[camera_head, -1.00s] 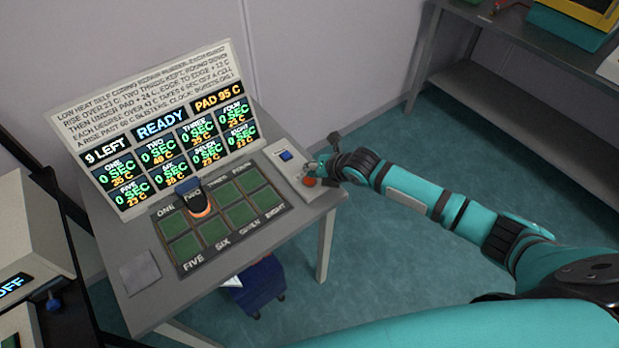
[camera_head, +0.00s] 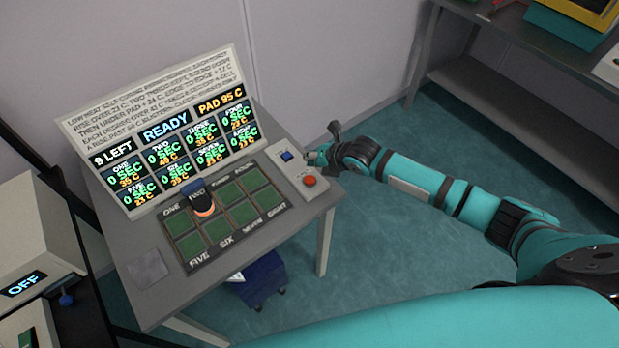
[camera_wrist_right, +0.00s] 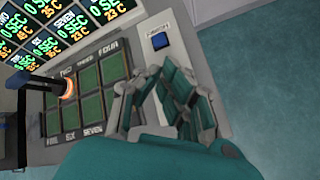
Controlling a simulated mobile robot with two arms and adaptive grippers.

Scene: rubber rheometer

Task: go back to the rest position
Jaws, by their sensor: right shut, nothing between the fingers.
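My right gripper (camera_head: 318,156) is shut and empty, at the right edge of the grey table, just above the button panel (camera_head: 315,193). The panel carries a blue button (camera_head: 286,155) and a red button (camera_head: 309,181). In the right wrist view the gripper's fingers (camera_wrist_right: 160,95) hang over the panel, with the blue button (camera_wrist_right: 159,40) beyond them; the red button is hidden there. The rheometer's grid of green pads (camera_head: 226,222) lies to the left, with a black, orange-ringed piece (camera_head: 203,203) standing at its back row. My left gripper is not in view.
The grey table (camera_head: 150,303) carries an upright display (camera_head: 160,130) reading "9 LEFT", "READY" and "PAD 95 C". A blue bin (camera_head: 260,279) stands under the table. A white box showing "OFF" (camera_head: 30,235) is at far left. A shelved bench (camera_head: 520,110) is at back right; floor between is clear.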

